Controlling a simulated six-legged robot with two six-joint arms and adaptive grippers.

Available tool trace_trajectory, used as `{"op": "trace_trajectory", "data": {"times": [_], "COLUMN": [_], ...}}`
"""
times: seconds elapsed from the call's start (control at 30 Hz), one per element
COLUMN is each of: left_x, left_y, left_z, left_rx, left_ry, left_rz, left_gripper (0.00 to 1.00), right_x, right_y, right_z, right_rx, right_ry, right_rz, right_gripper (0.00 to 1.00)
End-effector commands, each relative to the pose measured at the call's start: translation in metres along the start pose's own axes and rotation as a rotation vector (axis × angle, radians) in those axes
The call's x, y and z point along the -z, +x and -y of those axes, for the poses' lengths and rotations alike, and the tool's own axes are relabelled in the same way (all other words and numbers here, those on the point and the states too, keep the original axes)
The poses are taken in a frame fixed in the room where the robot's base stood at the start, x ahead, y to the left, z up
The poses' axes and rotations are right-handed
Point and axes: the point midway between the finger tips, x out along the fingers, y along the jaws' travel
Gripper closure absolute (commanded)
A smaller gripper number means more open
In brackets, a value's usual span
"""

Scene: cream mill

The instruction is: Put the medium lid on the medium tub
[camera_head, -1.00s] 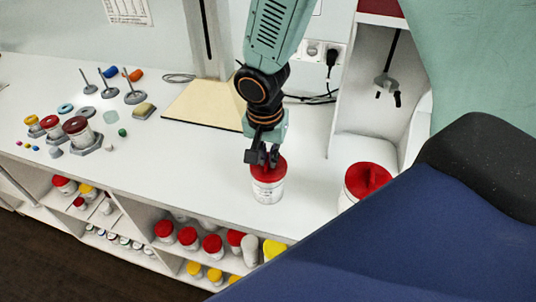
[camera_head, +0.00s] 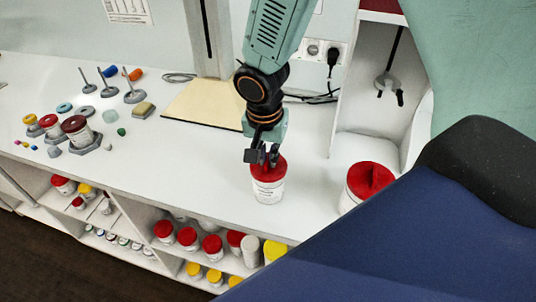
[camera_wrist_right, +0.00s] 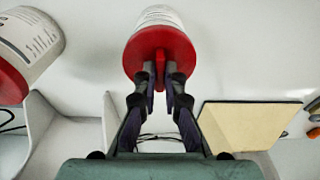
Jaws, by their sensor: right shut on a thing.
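The medium tub (camera_head: 268,190) is white with a printed label and stands upright on the white bench. The red medium lid (camera_head: 270,171) covers its top; the lid looks level, but I cannot tell whether it is fully seated. My right gripper (camera_head: 262,156) is over the lid, shut on its raised red grip. In the right wrist view, the two fingertips (camera_wrist_right: 162,82) sit either side of that grip on the lid (camera_wrist_right: 142,47), with the tub (camera_wrist_right: 160,14) behind it. My left gripper is not in view.
A larger red-lidded tub (camera_head: 367,182) stands to the right. A beige board (camera_head: 204,106) lies behind. Stands and small weights (camera_head: 76,128) are at the left. Several lidded tubs (camera_head: 212,245) fill the shelves below.

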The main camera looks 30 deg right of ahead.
Motion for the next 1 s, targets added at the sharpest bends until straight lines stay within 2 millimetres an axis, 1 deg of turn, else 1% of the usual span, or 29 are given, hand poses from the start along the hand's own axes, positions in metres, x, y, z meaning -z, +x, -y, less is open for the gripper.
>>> {"op": "trace_trajectory", "data": {"times": [0.57, 1.0], "left_x": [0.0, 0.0], "left_y": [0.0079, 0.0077], "left_z": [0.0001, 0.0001], "left_rx": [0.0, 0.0], "left_ry": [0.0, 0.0], "left_rz": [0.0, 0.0], "left_gripper": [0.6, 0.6], "right_x": [-0.0016, -0.0018], "right_y": [0.0045, 0.0043], "right_z": [-0.0008, -0.0011], "right_rx": [0.0, -0.001], "right_ry": [0.0, 0.0], "right_rz": [0.001, 0.002], "right_gripper": [1.0, 1.0]}}
